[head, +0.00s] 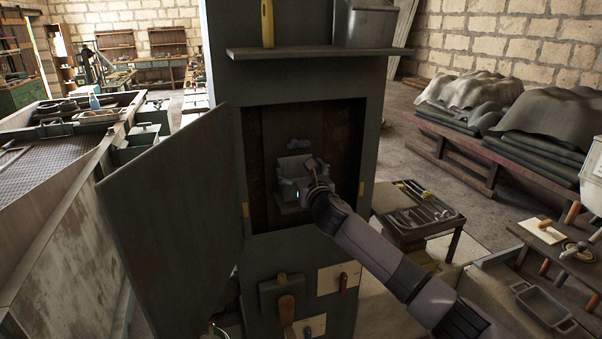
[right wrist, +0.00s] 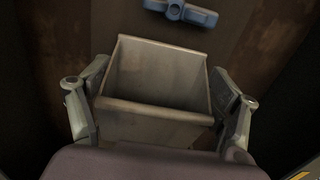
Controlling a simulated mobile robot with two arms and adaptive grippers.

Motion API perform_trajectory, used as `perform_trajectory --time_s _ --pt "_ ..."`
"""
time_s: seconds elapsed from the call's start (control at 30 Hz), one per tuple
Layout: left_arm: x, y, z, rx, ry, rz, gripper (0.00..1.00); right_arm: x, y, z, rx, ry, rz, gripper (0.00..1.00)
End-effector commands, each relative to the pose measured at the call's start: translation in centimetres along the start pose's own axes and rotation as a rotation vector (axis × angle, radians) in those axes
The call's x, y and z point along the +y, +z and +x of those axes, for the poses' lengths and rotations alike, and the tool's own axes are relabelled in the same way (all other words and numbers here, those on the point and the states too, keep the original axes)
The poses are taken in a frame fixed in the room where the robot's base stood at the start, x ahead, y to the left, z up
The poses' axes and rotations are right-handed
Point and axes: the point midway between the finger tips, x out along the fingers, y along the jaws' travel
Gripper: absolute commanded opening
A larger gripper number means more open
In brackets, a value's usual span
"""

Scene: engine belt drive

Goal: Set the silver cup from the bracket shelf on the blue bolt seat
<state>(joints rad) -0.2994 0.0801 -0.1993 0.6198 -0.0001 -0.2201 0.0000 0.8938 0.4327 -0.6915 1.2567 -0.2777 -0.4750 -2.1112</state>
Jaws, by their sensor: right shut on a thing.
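A square, open-topped grey metal cup (right wrist: 155,85), which I take for the silver cup, sits between the fingers of my right gripper (right wrist: 160,112). The fingers are shut on its two sides. In the head view, the cup (head: 292,166) and my right gripper (head: 303,186) are inside the recess of a tall cabinet. A blue knob-like piece (right wrist: 181,12), perhaps the blue bolt seat, is on the brown back wall beyond the cup. It also shows in the head view (head: 298,144), apart from the cup. What is under the cup is hidden. My left gripper is not in view.
The cabinet door (head: 175,205) hangs open to the left. A shelf (head: 320,52) above the recess bears a grey bin (head: 365,25) and a yellow tool (head: 267,22). Dark side walls frame the recess closely. A low tool table (head: 418,212) stands at right.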

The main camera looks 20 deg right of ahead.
Motion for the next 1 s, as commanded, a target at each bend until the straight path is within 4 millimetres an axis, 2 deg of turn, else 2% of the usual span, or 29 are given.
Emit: perform_trajectory --time_s 1.0 --pt "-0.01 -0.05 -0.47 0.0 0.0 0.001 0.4 0.02 -0.17 -0.14 -0.001 0.001 0.0 0.51"
